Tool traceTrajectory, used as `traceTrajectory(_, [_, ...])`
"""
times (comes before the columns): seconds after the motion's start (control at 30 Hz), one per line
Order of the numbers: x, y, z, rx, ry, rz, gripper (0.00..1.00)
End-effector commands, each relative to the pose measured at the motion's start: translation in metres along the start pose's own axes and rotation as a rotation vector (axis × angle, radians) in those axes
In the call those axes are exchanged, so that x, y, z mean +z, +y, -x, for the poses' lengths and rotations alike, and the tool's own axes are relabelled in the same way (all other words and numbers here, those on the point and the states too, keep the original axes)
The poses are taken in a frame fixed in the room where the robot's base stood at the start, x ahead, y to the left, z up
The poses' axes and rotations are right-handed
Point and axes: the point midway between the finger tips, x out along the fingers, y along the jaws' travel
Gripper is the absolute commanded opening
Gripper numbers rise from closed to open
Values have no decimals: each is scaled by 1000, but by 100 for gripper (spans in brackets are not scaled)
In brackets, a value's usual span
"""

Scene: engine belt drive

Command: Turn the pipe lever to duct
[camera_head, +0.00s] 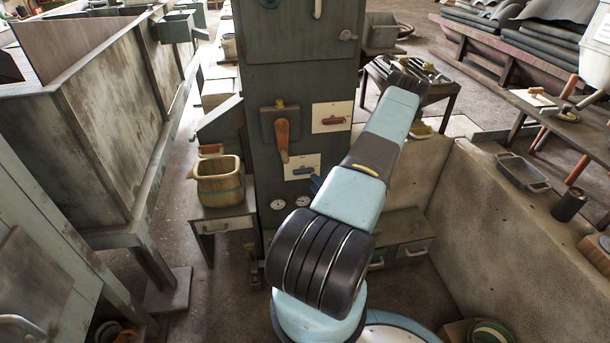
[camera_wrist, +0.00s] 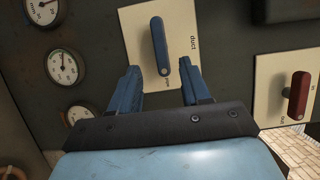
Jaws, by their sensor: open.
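The pipe lever is a blue handle (camera_wrist: 160,48) on a cream plate (camera_wrist: 140,22) in the wrist view. The plate reads "duct" beside the handle, with a smaller word near the handle's lower end that looks like "pipe". In the head view the lever (camera_head: 302,170) lies about level on its plate, low on the dark cabinet. My gripper (camera_wrist: 162,88) is open, its two blue fingers apart, with the lever's lower end showing between their tips. I see no contact. In the head view my arm hides most of the gripper.
A red lever (camera_head: 332,120) on a similar plate sits just above; it also shows in the wrist view (camera_wrist: 298,92). An orange handle (camera_head: 282,135) hangs left of it. Gauges (camera_wrist: 62,67) sit beside the plate. A bucket (camera_head: 220,182) stands left of the cabinet.

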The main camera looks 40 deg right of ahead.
Motion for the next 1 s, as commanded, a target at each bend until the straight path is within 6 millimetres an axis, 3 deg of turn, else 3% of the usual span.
traceTrajectory(0.2, [0,0,-38,-1,-2,2,47])
traceTrajectory(0.43, [0,0,-67,-1,0,1,47])
traceTrajectory(0.87, [0,0,-76,0,0,1,47])
traceTrajectory(1.0, [0,0,-76,0,0,1,36])
